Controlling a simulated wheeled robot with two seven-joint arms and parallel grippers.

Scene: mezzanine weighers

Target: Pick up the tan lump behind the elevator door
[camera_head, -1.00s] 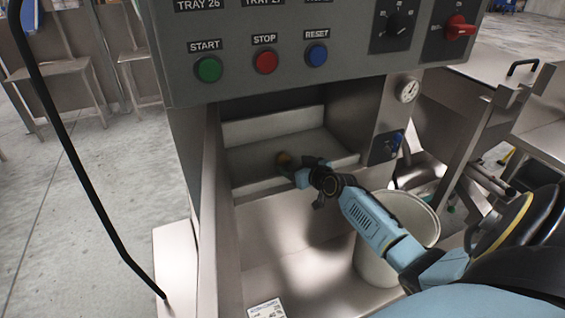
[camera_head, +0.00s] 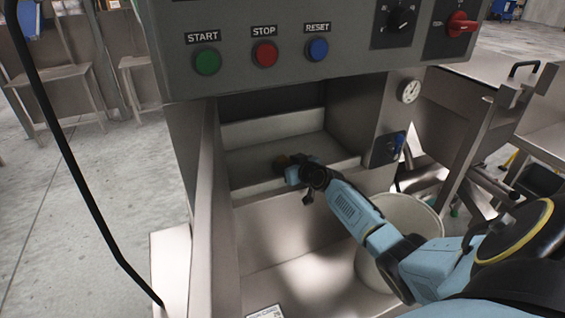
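My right arm reaches from the lower right into the steel recess below the control panel. My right gripper (camera_head: 283,164) is at the recess's front ledge, small and seen from behind. A small brownish patch (camera_head: 282,160) shows at its tip; it may be the tan lump, but it is dark and mostly hidden by the gripper. I cannot tell whether the fingers are open or closed on it. The opening of the recess (camera_head: 260,133) is uncovered, with no door across it that I can make out. My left gripper is not in view.
A grey control panel (camera_head: 236,72) with green, red and blue buttons overhangs the recess. A pale bin (camera_head: 425,222) stands under my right arm. A steel side wall (camera_head: 210,210) bounds the left, and a black bent rod (camera_head: 75,180) crosses the left side.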

